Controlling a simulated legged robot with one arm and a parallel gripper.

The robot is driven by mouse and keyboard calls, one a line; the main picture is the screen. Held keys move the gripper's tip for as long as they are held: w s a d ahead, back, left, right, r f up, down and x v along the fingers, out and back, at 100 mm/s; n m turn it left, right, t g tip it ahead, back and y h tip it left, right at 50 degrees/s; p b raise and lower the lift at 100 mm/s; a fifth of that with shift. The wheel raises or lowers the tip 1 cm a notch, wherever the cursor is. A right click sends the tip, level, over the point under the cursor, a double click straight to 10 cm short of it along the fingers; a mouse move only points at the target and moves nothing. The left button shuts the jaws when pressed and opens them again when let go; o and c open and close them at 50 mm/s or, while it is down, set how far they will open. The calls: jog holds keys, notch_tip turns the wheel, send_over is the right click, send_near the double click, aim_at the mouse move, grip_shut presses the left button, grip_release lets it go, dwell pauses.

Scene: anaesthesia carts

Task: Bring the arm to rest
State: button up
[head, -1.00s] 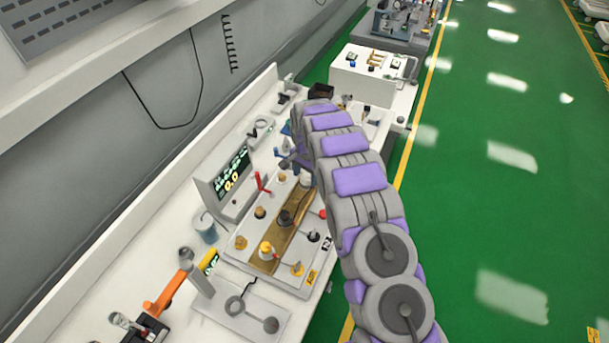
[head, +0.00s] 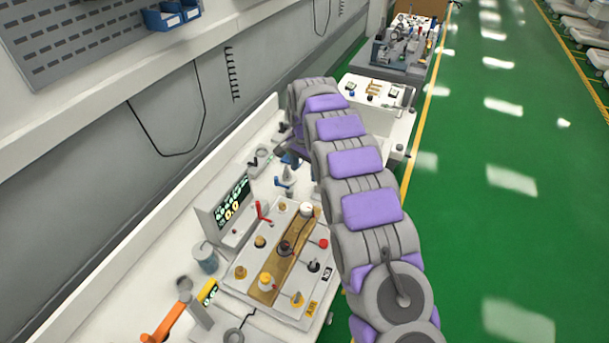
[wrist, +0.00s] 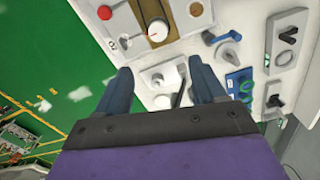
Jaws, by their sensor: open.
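My arm reaches up and forward over the white bench (head: 262,328) in the head view, its purple-padded links bending left at the far end. My gripper (wrist: 158,72) shows in the wrist view with its two dark blue fingers spread apart, nothing held between them. A white fixture with a grey lever (wrist: 164,78) lies beyond the fingers; contact cannot be judged. In the head view the gripper is mostly hidden by the arm links.
A panel with knobs (head: 238,284) and a display (head: 232,204) stand on the bench, with an orange-handled device (head: 168,322) at the near end. A white cart (head: 372,113) stands farther along. Green floor (head: 480,240) lies open to the right.

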jog(key=shift+r, duration=0.1)
dwell(0.4)
jog(key=s+d+r+n+b, duration=0.1)
jog(key=s+d+r, duration=0.35)
jog(key=s, duration=0.25)
jog(key=s+d+r+n+g+b, duration=0.1)
jog(key=s+d+r, duration=0.2)
jog(key=s+d, duration=0.3)
jog(key=s+d+r+n+b, duration=0.1)
jog(key=s+d+r, duration=0.25)
jog(key=s, duration=0.55)
jog(key=s+d+f+n+b, duration=0.1)
jog(key=s+d, duration=0.1)
jog(key=s, duration=0.7)
jog(key=s+d+f+n, duration=0.1)
jog(key=s+d+f, duration=0.1)
jog(key=s, duration=0.8)
jog(key=s+d+f+n+b, duration=0.1)
jog(key=s+d+f, duration=0.1)
jog(key=s, duration=0.7)
jog(key=shift+s+f+n+g+b, duration=0.15)
jog(key=shift+n+g+b, duration=0.15)
jog(key=shift+g+b, duration=0.1)
